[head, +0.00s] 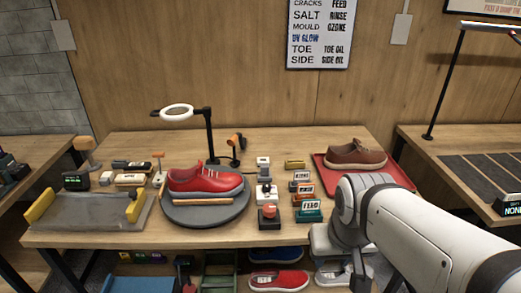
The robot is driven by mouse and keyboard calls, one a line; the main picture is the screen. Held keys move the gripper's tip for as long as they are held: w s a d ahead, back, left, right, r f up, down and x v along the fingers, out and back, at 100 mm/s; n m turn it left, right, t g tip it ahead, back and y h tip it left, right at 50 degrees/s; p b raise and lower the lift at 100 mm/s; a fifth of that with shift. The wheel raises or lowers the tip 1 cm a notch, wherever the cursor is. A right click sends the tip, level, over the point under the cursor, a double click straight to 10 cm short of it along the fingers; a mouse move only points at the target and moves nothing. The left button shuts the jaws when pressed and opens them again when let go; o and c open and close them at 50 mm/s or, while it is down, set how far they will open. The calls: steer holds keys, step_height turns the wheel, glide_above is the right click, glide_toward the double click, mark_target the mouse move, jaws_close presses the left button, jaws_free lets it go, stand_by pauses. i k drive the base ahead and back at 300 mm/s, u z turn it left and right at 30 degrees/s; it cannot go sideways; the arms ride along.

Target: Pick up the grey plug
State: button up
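I cannot make out a thing that is surely the grey plug. A small grey and white block (264,164) stands on the middle table, right of the lamp post, but it is too small to identify. A white block with a dark knob (265,191) stands in front of it. My arm comes in from the lower right and bends near the table's front right corner.
A red sneaker (205,180) sits on a round grey turntable (180,217) under a ring lamp (177,111). A brown shoe (355,153) lies on a red tray (325,163). Several labelled blocks (309,211) stand mid-right. A grey tray (90,215) is at left.

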mark_target(265, 168)
steer(key=z, duration=0.05)
steer(key=i, duration=0.9)
steer(key=u, duration=0.05)
